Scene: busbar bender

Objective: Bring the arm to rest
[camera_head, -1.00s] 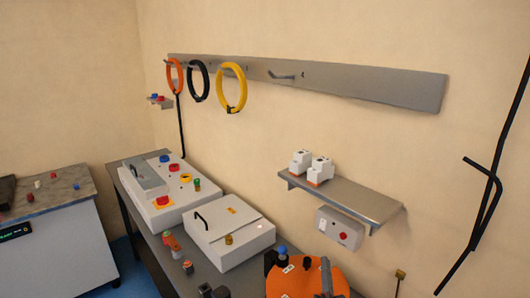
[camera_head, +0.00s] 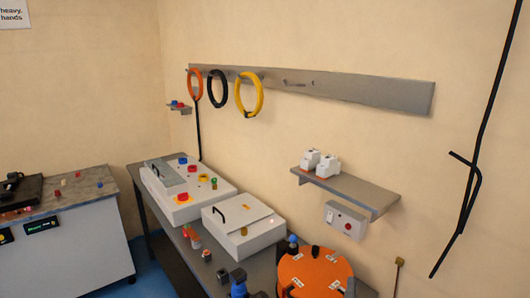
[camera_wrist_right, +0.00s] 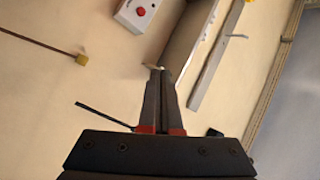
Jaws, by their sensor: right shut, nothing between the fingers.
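My right gripper (camera_wrist_right: 161,75) shows in the right wrist view, with its two dark fingers together and nothing between them. It points towards the beige wall, with the shelf and small box beyond its tips. In the head view only a small dark part of what seems to be my right gripper (camera_head: 350,288) shows at the bottom edge, in front of the orange round machine (camera_head: 318,268). My left gripper is not in view.
The bench holds a white control box (camera_head: 190,205), a lidded white box (camera_head: 238,224) and small parts. A shelf (camera_head: 345,188) with white devices and a rail (camera_head: 350,92) with cable coils are on the wall. A side table (camera_head: 85,210) stands at the left.

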